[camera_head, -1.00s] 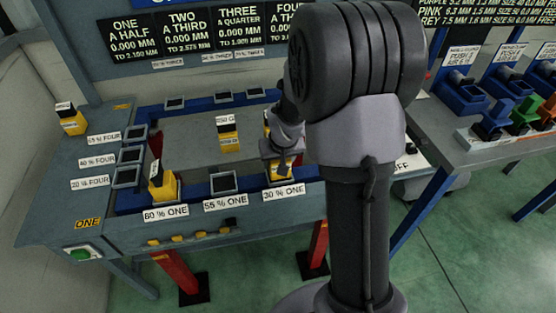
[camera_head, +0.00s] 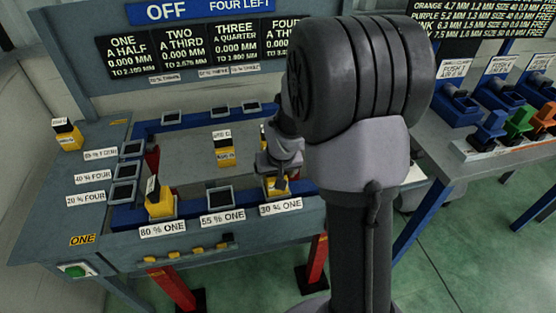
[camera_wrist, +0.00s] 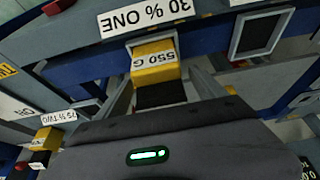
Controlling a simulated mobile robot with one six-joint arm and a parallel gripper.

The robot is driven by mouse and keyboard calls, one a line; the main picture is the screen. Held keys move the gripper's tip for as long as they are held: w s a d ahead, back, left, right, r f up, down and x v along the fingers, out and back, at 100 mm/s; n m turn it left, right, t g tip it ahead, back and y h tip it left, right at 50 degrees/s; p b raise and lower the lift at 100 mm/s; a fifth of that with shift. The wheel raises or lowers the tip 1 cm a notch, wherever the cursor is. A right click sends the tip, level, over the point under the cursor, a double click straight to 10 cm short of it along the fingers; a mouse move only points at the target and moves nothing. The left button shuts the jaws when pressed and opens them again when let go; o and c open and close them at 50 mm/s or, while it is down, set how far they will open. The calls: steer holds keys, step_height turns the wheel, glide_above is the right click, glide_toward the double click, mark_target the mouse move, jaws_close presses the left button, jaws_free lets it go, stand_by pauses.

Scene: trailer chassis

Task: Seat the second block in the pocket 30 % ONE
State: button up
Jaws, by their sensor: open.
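A yellow block with a black top (camera_head: 276,188), marked 550 G, stands at the 30 % ONE pocket, behind the 30 % ONE label. The block also shows in the wrist view (camera_wrist: 154,66), upper middle. My gripper (camera_head: 277,172) is just above it, with its open jaws (camera_wrist: 160,85) on either side of the block's black part. I cannot tell whether the block sits fully down, as the pocket rim is mostly hidden. Another yellow block (camera_head: 160,205) stands at the 80 % ONE pocket. The 55 % ONE pocket (camera_head: 219,197) is empty.
A yellow block (camera_head: 224,154) stands on the grey middle plate. Another (camera_head: 68,138) is on the bench's left end. One more (camera_wrist: 43,142) shows by the 75 % TWO label. Pockets at the left (camera_head: 127,171) look empty. A sign board (camera_head: 180,52) rises behind.

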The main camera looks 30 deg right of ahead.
steer(key=p+v, duration=0.5)
steer(key=v, duration=1)
